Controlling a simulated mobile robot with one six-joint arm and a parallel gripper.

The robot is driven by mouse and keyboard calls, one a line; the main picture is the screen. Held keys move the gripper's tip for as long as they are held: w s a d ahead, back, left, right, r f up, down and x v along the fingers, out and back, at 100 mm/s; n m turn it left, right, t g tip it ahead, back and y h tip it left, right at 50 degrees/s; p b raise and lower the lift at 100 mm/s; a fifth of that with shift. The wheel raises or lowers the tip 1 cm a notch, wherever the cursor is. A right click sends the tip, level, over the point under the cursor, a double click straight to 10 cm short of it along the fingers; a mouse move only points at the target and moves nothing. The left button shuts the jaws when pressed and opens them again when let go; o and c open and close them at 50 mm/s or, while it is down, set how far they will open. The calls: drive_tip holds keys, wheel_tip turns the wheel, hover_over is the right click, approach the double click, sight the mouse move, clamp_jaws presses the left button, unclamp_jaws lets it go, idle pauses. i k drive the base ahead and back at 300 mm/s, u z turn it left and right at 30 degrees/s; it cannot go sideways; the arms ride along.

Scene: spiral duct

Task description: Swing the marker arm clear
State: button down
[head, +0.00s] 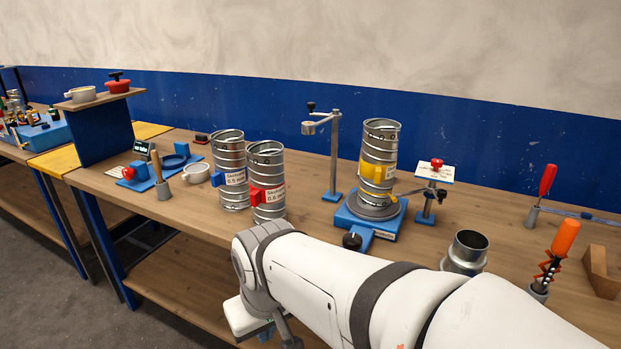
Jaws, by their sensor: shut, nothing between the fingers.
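The likely marker arm (322,122) is a short grey bar with a black knob, on top of a tall grey post (334,160) with a blue foot. It points left, away from the upright spiral duct (380,145), and looks apart from it. The duct has a yellow band and stands on a blue turntable (367,218) with a black knob in front. My white arm crosses the foreground, its wrist low at bottom centre-left. My gripper's fingers are not visible at the lower edge.
Two more metal ducts (230,172) (265,180) with blue and red clips stand left of the post. A red-knobbed stand (434,190) is right of the turntable. A short metal collar (468,250) and orange-handled tool (556,255) are at right. A blue strip backs the bench.

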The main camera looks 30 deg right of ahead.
sight(440, 195)
drive_tip(key=u, duration=0.05)
drive_tip(key=k, duration=0.95)
drive_tip(key=z, duration=0.75)
drive_tip(key=i, duration=1)
drive_tip(key=z, duration=0.05)
